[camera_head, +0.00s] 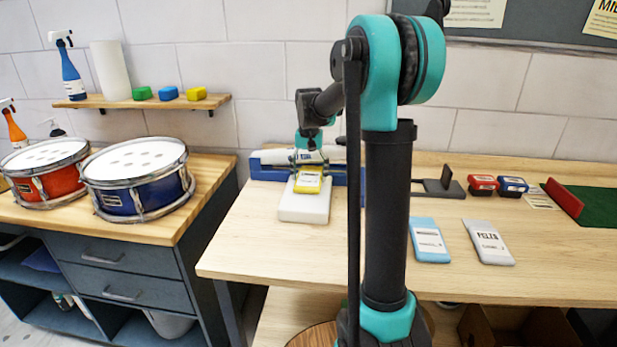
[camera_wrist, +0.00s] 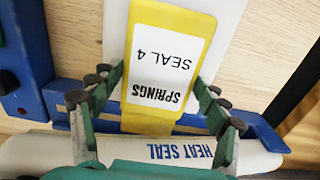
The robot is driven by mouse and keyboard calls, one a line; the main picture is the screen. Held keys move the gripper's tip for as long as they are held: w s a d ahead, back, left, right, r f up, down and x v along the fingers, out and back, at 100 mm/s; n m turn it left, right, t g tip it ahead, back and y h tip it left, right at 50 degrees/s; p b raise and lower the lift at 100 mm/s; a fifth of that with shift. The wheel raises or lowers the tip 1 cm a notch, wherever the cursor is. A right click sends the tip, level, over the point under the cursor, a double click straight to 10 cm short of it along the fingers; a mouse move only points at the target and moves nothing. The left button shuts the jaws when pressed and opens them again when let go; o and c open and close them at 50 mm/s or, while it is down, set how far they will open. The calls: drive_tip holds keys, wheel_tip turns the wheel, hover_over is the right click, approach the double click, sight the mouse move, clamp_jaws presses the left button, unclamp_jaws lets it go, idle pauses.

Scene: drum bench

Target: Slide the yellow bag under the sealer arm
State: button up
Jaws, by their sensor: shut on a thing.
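The yellow bag (camera_head: 308,183) lies on a white block at the sealer's front. In the wrist view the bag (camera_wrist: 150,122) has a white label reading "SPRINGS SEAL 4". My gripper (camera_head: 308,158) is shut on the bag, with a green finger at each side of it in the wrist view (camera_wrist: 160,90). The sealer (camera_head: 262,170) is blue, with a white arm marked "HEAT SEAL" (camera_wrist: 185,151). The bag's sealer-side end is close to that arm. My gripper partly hides the arm, and I cannot tell whether the bag's end is beneath it.
The white block (camera_head: 303,211) sits on the wooden bench (camera_head: 265,235). A blue bag (camera_head: 429,240) and a grey bag (camera_head: 488,242) lie to the right, past my arm. Two drums stand on the left counter. The bench front left is clear.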

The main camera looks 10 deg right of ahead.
drive_tip(key=shift+w+d, duration=0.1)
drive_tip(key=shift+w, duration=0.1)
drive_tip(key=o, duration=1.3)
drive_tip(key=shift+c, duration=0.2)
